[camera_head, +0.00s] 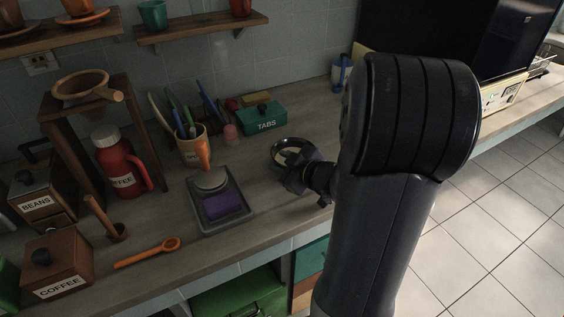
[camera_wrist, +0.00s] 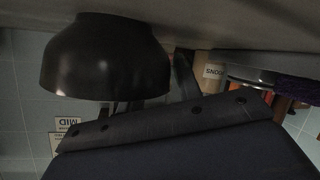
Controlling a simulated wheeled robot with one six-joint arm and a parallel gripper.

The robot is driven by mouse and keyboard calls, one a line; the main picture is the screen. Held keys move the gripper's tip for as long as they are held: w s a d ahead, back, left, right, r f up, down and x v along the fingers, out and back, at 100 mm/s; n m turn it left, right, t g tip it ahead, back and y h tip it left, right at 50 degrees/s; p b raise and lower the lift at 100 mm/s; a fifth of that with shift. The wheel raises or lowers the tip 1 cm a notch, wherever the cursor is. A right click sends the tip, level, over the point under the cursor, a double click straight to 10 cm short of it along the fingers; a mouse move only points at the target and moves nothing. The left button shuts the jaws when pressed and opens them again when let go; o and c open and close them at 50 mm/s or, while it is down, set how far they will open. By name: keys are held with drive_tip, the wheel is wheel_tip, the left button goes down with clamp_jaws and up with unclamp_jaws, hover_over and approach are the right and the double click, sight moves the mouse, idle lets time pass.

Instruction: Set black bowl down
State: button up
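The black bowl (camera_head: 279,152) is upright on the counter in the camera_head view, right of the grey tray. Its interior shows a pale patch. My gripper (camera_head: 300,174) is low at the bowl's front right side, over its near rim. In the camera_wrist view, which looks upside down, the dark bowl (camera_wrist: 105,60) fills the upper left, its base at or very close to the counter. A dark finger part shows right of the bowl and another dark part behind its rim. Whether the fingers grip the rim is hidden.
The tray (camera_head: 222,202) with a purple block, a spoon mug (camera_head: 191,152), and a green TABS box (camera_head: 262,118) stand near the bowl. A wooden spoon (camera_head: 146,252) lies farther left. Bare counter (camera_head: 262,205) shows in front of the bowl.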

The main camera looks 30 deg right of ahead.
drive_tip(key=shift+r, duration=0.1)
drive_tip(key=p+v, duration=0.2)
drive_tip(key=v, duration=0.8)
drive_tip(key=shift+s+d+r+p, duration=0.15)
drive_tip(key=shift+s+r+p, duration=0.05)
drive_tip(key=shift+s+p, duration=0.2)
drive_tip(key=shift+s+d+r, duration=0.1)
drive_tip(key=shift+s+r, duration=0.05)
drive_tip(key=shift+s, duration=0.4)
drive_tip(key=shift+w, duration=0.1)
drive_tip(key=b+x, duration=0.3)
drive_tip(key=x, duration=0.9)
drive_tip(key=shift+r+p, duration=0.45)
drive_tip(key=shift+r, duration=0.2)
